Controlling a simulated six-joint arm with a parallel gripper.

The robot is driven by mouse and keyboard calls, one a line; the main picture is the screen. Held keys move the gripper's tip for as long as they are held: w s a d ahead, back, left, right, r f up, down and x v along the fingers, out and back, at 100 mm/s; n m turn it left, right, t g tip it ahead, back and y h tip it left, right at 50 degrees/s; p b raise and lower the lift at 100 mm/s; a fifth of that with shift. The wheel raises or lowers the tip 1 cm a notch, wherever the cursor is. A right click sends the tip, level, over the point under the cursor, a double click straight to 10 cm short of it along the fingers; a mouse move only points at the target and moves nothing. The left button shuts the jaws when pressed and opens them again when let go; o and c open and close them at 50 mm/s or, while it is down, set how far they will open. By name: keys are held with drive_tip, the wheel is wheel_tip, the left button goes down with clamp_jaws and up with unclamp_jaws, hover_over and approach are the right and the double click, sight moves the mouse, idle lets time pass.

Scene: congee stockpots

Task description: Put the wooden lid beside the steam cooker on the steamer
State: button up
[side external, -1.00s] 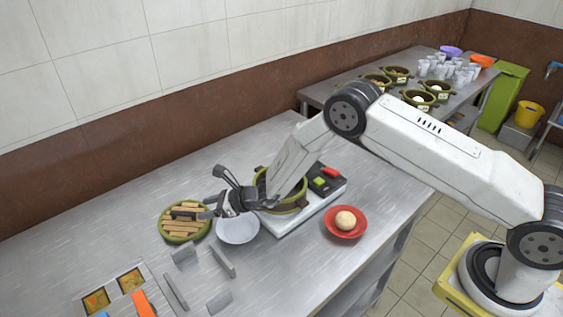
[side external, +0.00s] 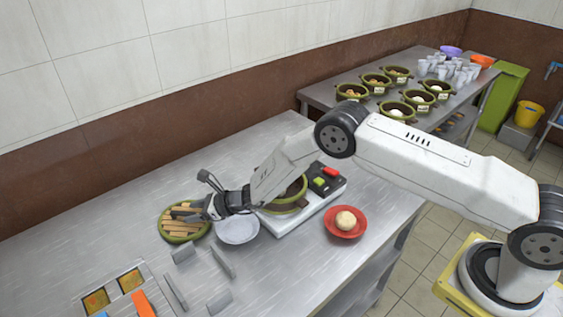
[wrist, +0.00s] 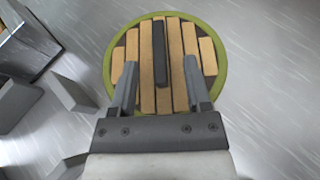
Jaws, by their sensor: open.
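The round wooden lid (side external: 181,232) lies flat on the steel counter at the left, with light slats, a green rim and a dark bar handle. It fills the upper middle of the wrist view (wrist: 183,90), its dark handle (wrist: 160,52) pointing between the fingers. My gripper (side external: 196,211) is open and empty, low over the lid's near side, fingers on either side of the handle line; I cannot tell if they touch the lid. The steam cooker, a green-rimmed pot (side external: 290,203) on a white base with red and green buttons, stands to the right, partly hidden by my arm.
A white bowl (side external: 238,231) sits between the lid and cooker. A red plate with a bun (side external: 345,222) is at the right. Upright metal dividers (side external: 222,261) and food trays (side external: 110,290) stand in front of the lid. The counter behind the lid is clear.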

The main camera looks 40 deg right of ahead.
drive_tip(key=shift+x, duration=1.1)
drive_tip(key=shift+r, duration=0.1)
clamp_jaws()
